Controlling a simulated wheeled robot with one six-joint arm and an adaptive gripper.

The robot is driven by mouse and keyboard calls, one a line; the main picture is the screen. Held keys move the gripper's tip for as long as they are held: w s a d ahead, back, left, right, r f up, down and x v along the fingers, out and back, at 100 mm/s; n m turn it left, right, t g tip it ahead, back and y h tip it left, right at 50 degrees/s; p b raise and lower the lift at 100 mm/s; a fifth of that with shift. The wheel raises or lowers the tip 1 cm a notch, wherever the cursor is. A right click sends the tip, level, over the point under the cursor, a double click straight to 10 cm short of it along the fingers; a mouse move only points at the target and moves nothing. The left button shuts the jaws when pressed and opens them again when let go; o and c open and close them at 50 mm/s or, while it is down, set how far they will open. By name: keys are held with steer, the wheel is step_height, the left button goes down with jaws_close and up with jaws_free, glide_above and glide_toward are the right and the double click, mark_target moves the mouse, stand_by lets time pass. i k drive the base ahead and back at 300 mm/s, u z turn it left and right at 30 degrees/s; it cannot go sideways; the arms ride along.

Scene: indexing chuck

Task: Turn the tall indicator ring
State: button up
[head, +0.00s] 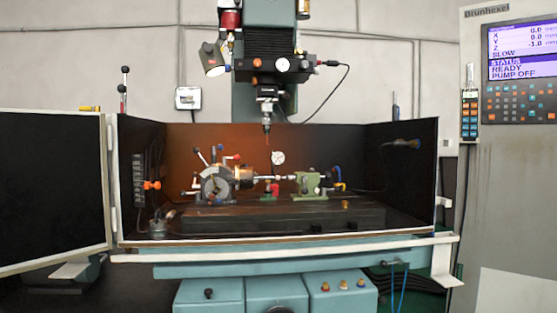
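The indexing chuck (217,185) stands on the machine table inside the dark enclosure, left of the middle. It has a round grey face and several levers with coloured knobs. A small white round dial indicator (278,158) stands higher, just right of the chuck, above the horizontal workpiece line. It is too small to read, and I cannot tell for sure whether its rim is the tall indicator ring. My gripper is not in view.
A green tailstock (310,186) stands right of the chuck. The milling spindle (267,110) hangs above, its tool near the dial. An open door panel (52,190) is at left, a control panel (515,90) at right. The enclosure front is open above a white rail (290,249).

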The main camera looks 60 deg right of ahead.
mark_target(274, 155)
steer(key=z, duration=0.6)
steer(key=i, duration=0.85)
steer(key=z, duration=0.95)
